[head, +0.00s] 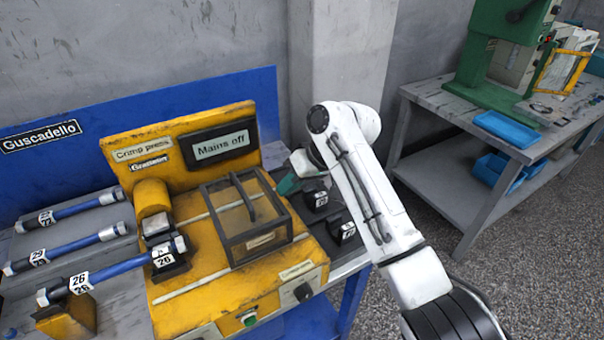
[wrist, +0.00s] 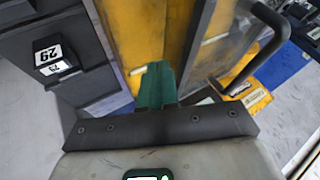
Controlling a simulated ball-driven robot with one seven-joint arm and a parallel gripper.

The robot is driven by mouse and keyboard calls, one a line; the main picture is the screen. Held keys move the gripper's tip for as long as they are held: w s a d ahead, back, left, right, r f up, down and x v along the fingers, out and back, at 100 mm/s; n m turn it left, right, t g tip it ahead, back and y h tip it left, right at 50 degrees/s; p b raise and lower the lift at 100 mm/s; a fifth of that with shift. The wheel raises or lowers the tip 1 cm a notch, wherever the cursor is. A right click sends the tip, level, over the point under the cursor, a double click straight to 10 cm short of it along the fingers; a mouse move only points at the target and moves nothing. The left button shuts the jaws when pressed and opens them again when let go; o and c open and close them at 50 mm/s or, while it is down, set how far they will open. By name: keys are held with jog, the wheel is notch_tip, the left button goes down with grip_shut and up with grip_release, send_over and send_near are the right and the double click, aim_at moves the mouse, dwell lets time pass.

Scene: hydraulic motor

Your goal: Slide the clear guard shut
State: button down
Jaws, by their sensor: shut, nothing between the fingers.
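The clear guard (head: 243,222) is a see-through box with a dark frame and a bar handle. It sits on the yellow crimp press (head: 205,300), to the right of the yellow press cylinder (head: 152,197), between two pale rails. My gripper (head: 289,184) is at the guard's right side, with green fingers. In the wrist view the gripper (wrist: 155,85) is shut and empty, its tips beside the guard's dark frame (wrist: 199,40). I cannot tell if they touch it. The handle (wrist: 272,25) shows at upper right there.
Black numbered blocks (head: 342,229) stand on the bench right of the press; one block (wrist: 60,55) is close left of my fingers. Several blue hoses with number tags (head: 75,210) lie at left. A sign reads "Mains off" (head: 221,146). A green machine (head: 500,60) stands on another bench.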

aim_at(215, 214)
jog(key=shift+s+a, duration=0.2)
jog(key=shift+a, duration=0.1)
jog(key=s+a+p, duration=0.2)
jog(key=s+a, duration=0.1)
jog(key=a, duration=0.1)
jog(key=s+a+p, duration=0.2)
jog(key=s+a, duration=0.1)
jog(key=a, duration=0.1)
jog(key=s+a+p, duration=0.2)
jog(key=a, duration=0.2)
jog(key=shift+s+a+r, duration=0.1)
jog(key=shift+s+a, duration=0.65)
jog(key=shift+a, duration=0.2)
